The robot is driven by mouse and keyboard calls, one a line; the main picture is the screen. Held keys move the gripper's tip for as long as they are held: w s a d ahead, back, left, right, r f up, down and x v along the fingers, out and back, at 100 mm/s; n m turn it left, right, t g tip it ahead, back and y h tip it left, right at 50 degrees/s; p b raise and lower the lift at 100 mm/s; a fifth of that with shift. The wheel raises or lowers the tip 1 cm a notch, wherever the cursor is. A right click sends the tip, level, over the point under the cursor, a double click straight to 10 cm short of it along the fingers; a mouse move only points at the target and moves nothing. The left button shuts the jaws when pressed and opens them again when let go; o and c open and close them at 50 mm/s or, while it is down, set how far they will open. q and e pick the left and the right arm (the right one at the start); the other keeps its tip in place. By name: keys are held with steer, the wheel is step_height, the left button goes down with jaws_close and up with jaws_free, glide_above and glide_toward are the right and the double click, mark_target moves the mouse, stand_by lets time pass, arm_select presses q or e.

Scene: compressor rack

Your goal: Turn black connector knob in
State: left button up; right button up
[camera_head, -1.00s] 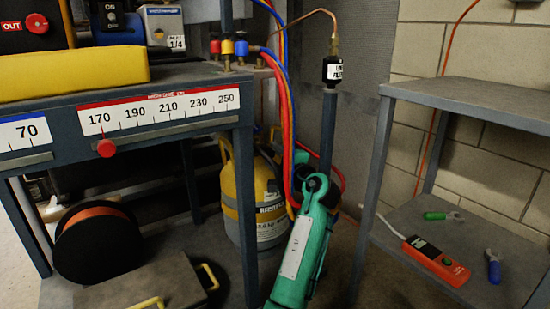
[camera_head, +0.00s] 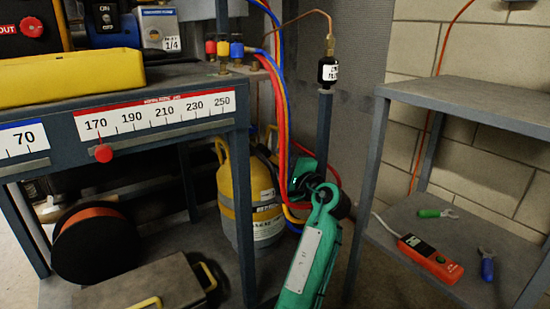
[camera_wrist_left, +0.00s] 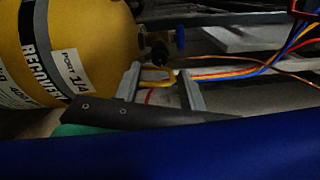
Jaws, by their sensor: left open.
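In the left wrist view a small black knob-like piece (camera_wrist_left: 159,53) sits by the yellow recovery tank (camera_wrist_left: 62,55), just left of a blue valve handle (camera_wrist_left: 180,38). It is dark and its details are hard to tell. My left gripper (camera_wrist_left: 160,71) is open, its two grey fingers just short of the black piece, with no clear contact. A yellow hose end (camera_wrist_left: 158,78) shows between the fingers. In the head view the tank (camera_head: 238,195) stands under the bench, and my green left arm hides the fingers and the knob. My right gripper is not in view.
Red, blue and yellow hoses (camera_head: 283,120) hang beside the tank. A bench (camera_head: 200,120) covers the tank from above. A black filter (camera_head: 327,73) tops a post. A grey shelf (camera_head: 470,105) stands at right. A hose reel (camera_head: 97,245) is at left.

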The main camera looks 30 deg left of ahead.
arm_select(q)
steer(key=shift+v, duration=0.8)
steer(key=shift+c, duration=0.4)
